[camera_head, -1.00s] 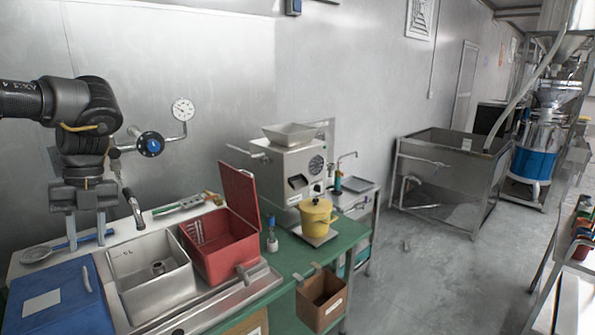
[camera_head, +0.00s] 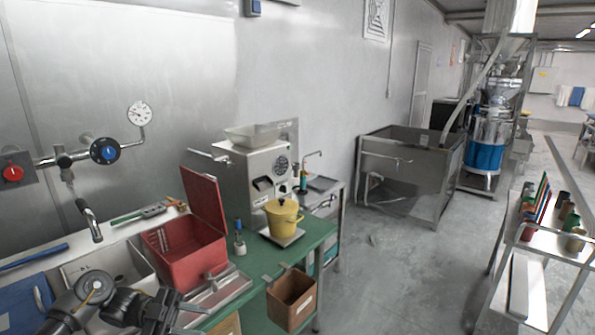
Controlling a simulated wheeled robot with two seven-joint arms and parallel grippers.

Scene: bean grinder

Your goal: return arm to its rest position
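My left arm is low at the bottom left of the head view, in front of the sink and the worktop. Its dark wrist links show there, and my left gripper (camera_head: 163,312) is at their right end, near the bottom edge. My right arm and gripper are not in view.
A steel sink (camera_head: 112,262), a red bin (camera_head: 185,248) with raised lid and a bottle (camera_head: 239,240) stand near my arm. A grinder (camera_head: 262,175) and yellow pot (camera_head: 282,217) stand further right. A brown box (camera_head: 291,300) hangs at the front.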

